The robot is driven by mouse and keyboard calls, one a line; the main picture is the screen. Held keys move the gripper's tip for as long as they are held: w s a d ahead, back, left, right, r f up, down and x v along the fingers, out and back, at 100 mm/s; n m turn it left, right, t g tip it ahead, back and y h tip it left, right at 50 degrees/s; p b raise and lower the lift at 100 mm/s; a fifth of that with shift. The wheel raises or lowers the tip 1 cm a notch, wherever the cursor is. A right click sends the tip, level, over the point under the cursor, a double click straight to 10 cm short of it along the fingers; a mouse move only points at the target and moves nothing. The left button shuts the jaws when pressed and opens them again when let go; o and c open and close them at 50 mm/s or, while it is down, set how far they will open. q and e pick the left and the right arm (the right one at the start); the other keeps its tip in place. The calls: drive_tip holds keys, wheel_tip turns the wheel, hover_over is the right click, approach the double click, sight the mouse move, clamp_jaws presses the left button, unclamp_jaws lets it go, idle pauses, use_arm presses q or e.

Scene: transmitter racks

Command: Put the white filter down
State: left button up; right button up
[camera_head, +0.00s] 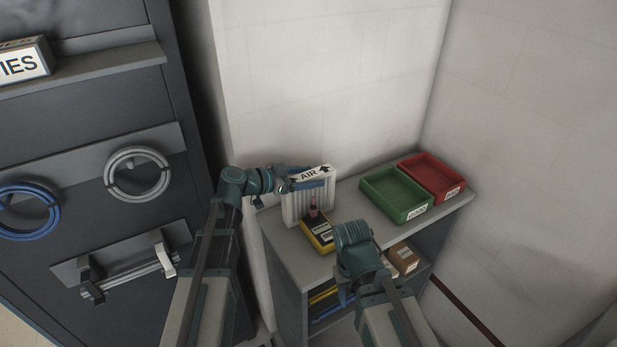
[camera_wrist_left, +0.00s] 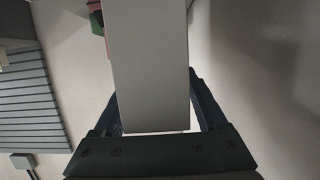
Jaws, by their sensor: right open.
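The white filter (camera_head: 297,208) is a ribbed panel with a label reading AIR and an arrow. It stands upright at the back left of the cabinet top (camera_head: 285,245); I cannot tell if its base touches the surface. My left gripper (camera_head: 306,186) has its fingers on both sides of the filter's upper part. In the left wrist view, the filter's plain edge (camera_wrist_left: 150,65) fills the gap between the fingers. My right gripper (camera_head: 353,236) is lower, over the front of the cabinet, open, its fingertips mostly hidden.
A yellow and black meter (camera_head: 320,236) with a pink-red piece on it lies just in front of the filter. A green bin (camera_head: 395,195) and a red bin (camera_head: 433,177) stand at the back right. A brown box (camera_head: 403,257) sits below. A dark rack (camera_head: 95,110) is at left.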

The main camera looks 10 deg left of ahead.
use_arm(q)
drive_tip(key=shift+r+p, duration=0.3)
drive_tip(key=shift+p, duration=0.05)
drive_tip(key=p+v, duration=0.3)
drive_tip(key=v, duration=0.8)
drive_tip(key=shift+s+a, duration=0.2)
drive_tip(key=shift+a, duration=0.15)
drive_tip(key=shift+o, duration=0.5)
drive_tip(key=shift+s, duration=0.1)
drive_tip(key=b+x, duration=0.2)
drive_tip(key=x, duration=0.5)
drive_tip(key=shift+s, duration=0.1)
drive_tip(key=shift+f, duration=0.1)
drive_tip(key=b+x, duration=0.1)
drive_tip(key=x, duration=0.4)
drive_tip(key=shift+f+b, duration=0.1)
drive_tip(key=shift+b, duration=0.25)
clamp_jaws()
